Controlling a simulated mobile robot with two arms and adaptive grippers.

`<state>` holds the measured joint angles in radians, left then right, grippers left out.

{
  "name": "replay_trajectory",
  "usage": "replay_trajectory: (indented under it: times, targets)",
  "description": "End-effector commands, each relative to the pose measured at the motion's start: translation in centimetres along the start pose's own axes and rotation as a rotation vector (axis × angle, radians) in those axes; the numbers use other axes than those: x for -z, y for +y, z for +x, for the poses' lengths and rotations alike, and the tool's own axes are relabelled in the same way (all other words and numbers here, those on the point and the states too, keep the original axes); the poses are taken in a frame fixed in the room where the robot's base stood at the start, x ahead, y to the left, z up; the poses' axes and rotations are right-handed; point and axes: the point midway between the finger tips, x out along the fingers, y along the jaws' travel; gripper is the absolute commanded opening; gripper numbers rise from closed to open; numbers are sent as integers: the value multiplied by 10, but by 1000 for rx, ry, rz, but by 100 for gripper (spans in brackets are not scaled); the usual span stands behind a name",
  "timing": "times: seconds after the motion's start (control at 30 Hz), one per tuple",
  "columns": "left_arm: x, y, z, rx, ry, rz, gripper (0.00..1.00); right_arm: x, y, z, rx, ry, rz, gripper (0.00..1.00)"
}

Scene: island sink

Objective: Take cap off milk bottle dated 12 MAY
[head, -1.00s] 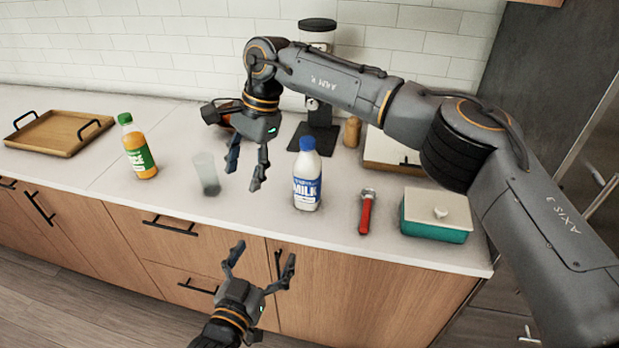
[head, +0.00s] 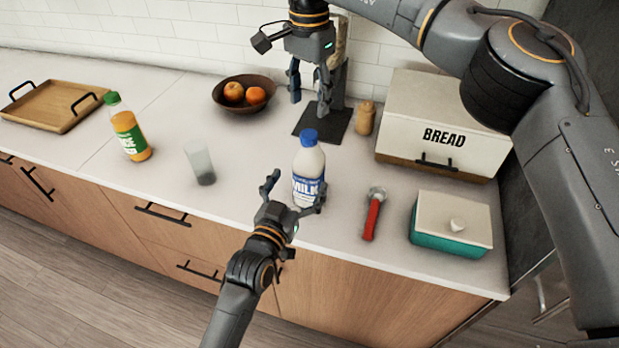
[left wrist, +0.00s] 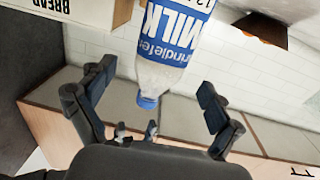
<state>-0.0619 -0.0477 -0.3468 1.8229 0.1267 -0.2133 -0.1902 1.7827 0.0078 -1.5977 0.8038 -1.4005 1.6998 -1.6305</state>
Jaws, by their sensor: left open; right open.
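The milk bottle (head: 308,165) stands upright on the counter, with a blue cap (head: 309,137) on and a blue MILK label. In the left wrist view the bottle (left wrist: 165,75) appears upside down, its cap (left wrist: 147,102) downward, with a cut-off "12" at the label's edge. My left gripper (head: 294,190) is open, its fingers on either side of the bottle's lower body; I cannot tell if they touch it. My right gripper (head: 310,100) is open and empty, pointing down above and behind the cap, apart from it.
A glass (head: 201,165) and juice bottle (head: 128,130) stand left. A red-handled tool (head: 372,215), teal box (head: 447,240) and bread bin (head: 440,110) are right. A fruit bowl (head: 228,105), dark stand base (head: 318,123) and small wooden shaker (head: 365,118) are behind.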

Motion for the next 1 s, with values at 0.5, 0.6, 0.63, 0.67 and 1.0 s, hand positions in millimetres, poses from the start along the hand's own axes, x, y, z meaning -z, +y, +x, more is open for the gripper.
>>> replay_trajectory:
  times: [0.5,0.6,0.63,0.67,1.0]
  targets:
    - [0,0,63,0,-1,-1,91,0,0,0,0,0,0,52]
    - [0,0,64,0,-1,-1,91,0,0,0,0,0,0,52]
    - [0,0,64,0,-1,-1,91,0,0,0,0,0,0,52]
    - [0,0,64,0,-1,-1,91,0,0,0,0,-1,0,52]
    - [0,0,63,0,0,-1,44,0,0,0,0,-1,0,52]
